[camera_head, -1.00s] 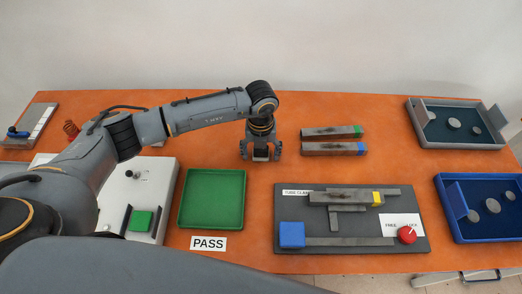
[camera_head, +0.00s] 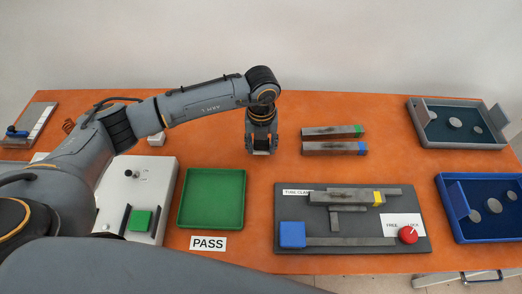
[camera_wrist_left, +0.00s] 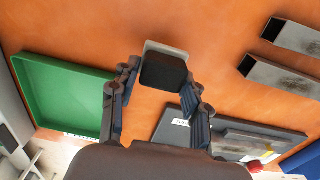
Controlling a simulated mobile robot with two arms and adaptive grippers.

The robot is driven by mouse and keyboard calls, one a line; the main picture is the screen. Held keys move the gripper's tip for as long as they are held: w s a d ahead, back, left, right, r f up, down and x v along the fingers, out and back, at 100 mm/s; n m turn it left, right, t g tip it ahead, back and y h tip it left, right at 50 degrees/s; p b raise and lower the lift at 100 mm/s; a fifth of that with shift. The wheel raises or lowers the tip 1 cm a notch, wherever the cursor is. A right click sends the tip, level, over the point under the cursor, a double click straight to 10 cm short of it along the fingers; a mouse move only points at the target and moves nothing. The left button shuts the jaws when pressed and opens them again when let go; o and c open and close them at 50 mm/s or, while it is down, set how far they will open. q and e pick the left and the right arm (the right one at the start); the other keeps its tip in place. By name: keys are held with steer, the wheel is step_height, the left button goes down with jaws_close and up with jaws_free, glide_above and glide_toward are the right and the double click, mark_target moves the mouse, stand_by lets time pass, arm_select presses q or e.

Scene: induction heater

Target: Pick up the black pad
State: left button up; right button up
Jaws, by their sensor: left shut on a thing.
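The black pad (camera_wrist_left: 164,72) is a dark block between the fingers of my left gripper in the left wrist view. A pale grey plate-like piece (camera_wrist_left: 165,47) shows right behind it; I cannot tell whether the two are joined. My left gripper (camera_head: 261,148) points down over the orange table, right of the green tray, and is shut on the black pad. In the head view only a small dark and pale bit shows between the fingertips. Whether the pad touches the table is unclear. My right gripper is not in view.
The green tray (camera_head: 243,215) is left of my gripper. Two grey bars (camera_head: 330,149) lie to the right. The tube clamp board (camera_head: 415,225) is at the front right. Blue (camera_head: 468,235) and grey (camera_head: 450,145) bins stand far right. A white control box (camera_head: 150,190) is left.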

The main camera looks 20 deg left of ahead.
arm_select(q)
steer(key=s+d+r+b, duration=0.3)
steer(key=s+d+r, duration=0.4)
steer(key=s+r, duration=0.2)
steer(key=s, duration=0.2)
steer(key=shift+s+r, duration=0.15)
steer(key=shift+s, duration=0.2)
steer(key=shift+d, duration=0.1)
steer(key=o, duration=0.6)
steer(key=c, duration=0.5)
steer(key=shift+w, duration=0.1)
